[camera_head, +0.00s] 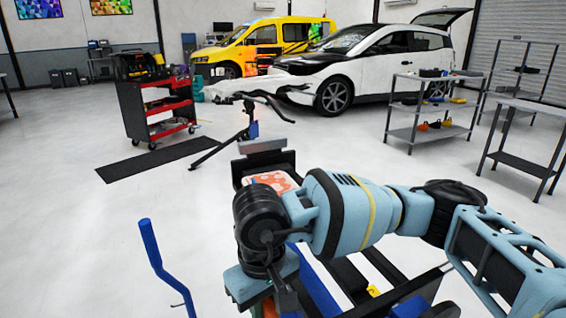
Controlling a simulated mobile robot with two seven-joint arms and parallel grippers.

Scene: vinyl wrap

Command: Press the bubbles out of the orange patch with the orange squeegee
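An orange patch (268,179) with pale spots lies on a dark stand in front of me, near the middle of the head view. My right arm comes in from the right and hides the patch's near part. My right gripper (268,295) is at the bottom centre, nearer to me than the patch and apart from it. A small bit of orange (268,308) shows below it at the picture's edge; it may be the squeegee, but most of it is hidden. The finger opening does not show. My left gripper is out of view.
A blue bent bar (155,262) stands at the lower left. A red tool cart (160,108) and a black floor mat (155,160) are farther left. Grey shelves (433,108) and a grey table (530,108) stand right. Two cars are at the back.

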